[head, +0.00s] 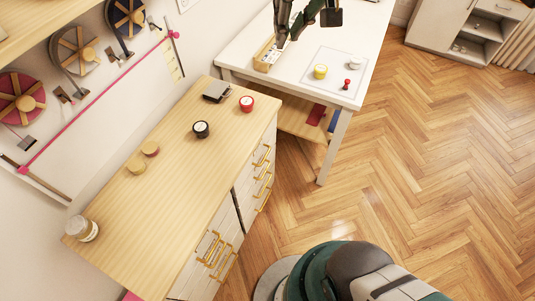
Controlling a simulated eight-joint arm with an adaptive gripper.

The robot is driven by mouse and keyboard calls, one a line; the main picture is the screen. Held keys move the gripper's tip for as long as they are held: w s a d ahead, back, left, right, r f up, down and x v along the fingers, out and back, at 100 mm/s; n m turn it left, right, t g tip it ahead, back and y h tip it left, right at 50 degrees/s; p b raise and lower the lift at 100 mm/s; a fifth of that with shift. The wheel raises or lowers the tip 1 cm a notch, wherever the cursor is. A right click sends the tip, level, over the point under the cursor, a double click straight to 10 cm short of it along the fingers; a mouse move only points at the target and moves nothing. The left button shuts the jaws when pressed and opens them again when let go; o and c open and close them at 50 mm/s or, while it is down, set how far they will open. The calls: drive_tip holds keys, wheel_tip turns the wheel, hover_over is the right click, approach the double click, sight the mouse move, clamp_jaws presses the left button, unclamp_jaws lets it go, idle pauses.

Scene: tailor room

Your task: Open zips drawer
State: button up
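Two stacks of pale drawers with gold bar handles are in the cabinet front (236,205). One stack (265,175) is at the far end, the other (212,262) at the near end. The drawer fronts are seen steeply from above, and all look closed. Any label naming the zips drawer is unreadable here. A dark jointed piece (290,22) at the top edge, over the far white table, may be my gripper. It is cut off by the frame, and I cannot tell whether it is open or shut. It is well away from the drawer handles.
The wooden cabinet top (180,208) bears a jar (82,229), two tan discs, a black tin (201,129), a red tin (247,103) and a dark flat item. The white table (310,38) stands beyond. Clear parquet (430,170) lies right of the drawers, above my base.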

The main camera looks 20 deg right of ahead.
drive_tip(key=w+d+m+g+b, duration=0.1)
drive_tip(key=w+m+g+b, duration=0.3)
drive_tip(key=w+b, duration=0.5)
drive_tip(key=m+y+b, duration=0.1)
drive_tip(key=m+b, duration=0.2)
hover_over(267, 154)
drive_tip(key=s+d, duration=0.1)
drive_tip(key=s+d+x, duration=0.2)
drive_tip(key=s+x, duration=0.1)
drive_tip(key=x, duration=1.5)
drive_tip(key=s+d+f+x, duration=0.1)
drive_tip(key=s+x, duration=0.2)
drive_tip(key=x, duration=1.6)
drive_tip(key=s+d+f+x, duration=0.1)
drive_tip(key=s+d+x, duration=0.1)
drive_tip(key=x, duration=1.6)
drive_tip(key=shift+s+d+f+g, duration=0.3)
drive_tip(key=shift+s+d, duration=0.15)
drive_tip(key=shift+s, duration=0.4)
drive_tip(key=shift+w+a+f+b, duration=0.2)
drive_tip(key=shift+f+b, duration=0.2)
drive_tip(key=shift+f, duration=0.85)
drive_tip(key=shift+w+a+f+b, duration=0.15)
drive_tip(key=shift+f+b, duration=0.25)
drive_tip(key=shift+f, duration=0.9)
drive_tip(key=shift+w+a+f+b, duration=0.2)
drive_tip(key=shift+f+b, duration=0.2)
drive_tip(key=shift+f, duration=0.85)
clamp_jaws()
